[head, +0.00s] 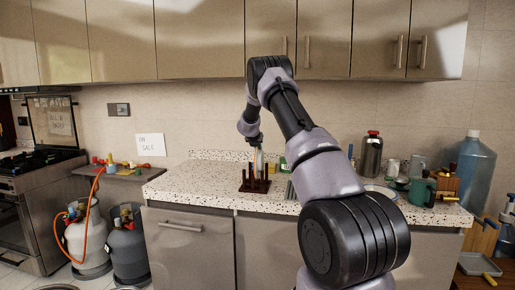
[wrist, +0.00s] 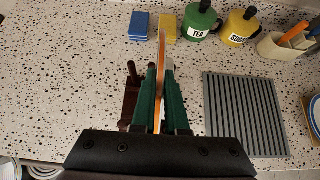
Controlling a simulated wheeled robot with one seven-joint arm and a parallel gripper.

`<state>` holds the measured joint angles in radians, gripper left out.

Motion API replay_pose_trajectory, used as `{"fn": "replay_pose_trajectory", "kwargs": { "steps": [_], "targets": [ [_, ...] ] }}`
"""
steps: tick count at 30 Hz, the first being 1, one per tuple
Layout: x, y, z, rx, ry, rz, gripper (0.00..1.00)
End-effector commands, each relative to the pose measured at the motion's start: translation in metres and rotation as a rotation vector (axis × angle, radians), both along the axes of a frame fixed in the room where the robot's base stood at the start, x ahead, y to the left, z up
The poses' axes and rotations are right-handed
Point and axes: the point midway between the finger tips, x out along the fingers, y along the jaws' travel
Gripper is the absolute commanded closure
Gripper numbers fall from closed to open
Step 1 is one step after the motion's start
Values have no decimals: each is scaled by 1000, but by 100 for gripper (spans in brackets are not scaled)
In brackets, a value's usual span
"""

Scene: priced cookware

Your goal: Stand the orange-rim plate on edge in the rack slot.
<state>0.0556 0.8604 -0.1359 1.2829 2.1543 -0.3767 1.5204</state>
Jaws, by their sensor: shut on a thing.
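The orange-rim plate (wrist: 162,48) is seen edge-on in the wrist view, as a thin upright orange strip. My gripper (wrist: 160,98) is shut on it, with a green finger on each side. In the head view the plate (head: 259,162) shows as a narrow pale shape below my gripper (head: 254,142). The dark brown rack (head: 254,187) with upright pegs stands on the counter directly under it. In the wrist view the rack (wrist: 130,98) shows only at the left of the fingers; the rest is hidden. I cannot tell whether the plate touches the rack base.
A grey ribbed mat (wrist: 245,112) lies right of the gripper. Behind are a blue block (wrist: 139,27), a yellow block (wrist: 168,27), a green TEA canister (wrist: 201,22) and a yellow SUGAR canister (wrist: 239,28). The speckled counter (wrist: 60,70) is clear at left.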

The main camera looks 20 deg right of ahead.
Motion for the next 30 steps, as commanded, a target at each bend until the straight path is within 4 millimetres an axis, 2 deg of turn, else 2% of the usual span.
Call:
{"fn": "replay_pose_trajectory", "kwargs": {
  "steps": [14, 30],
  "targets": [
    [0, 0, 1, -1, -2, 0, 100],
    [0, 0, -9, -1, -1, 0, 100]
  ]
}}
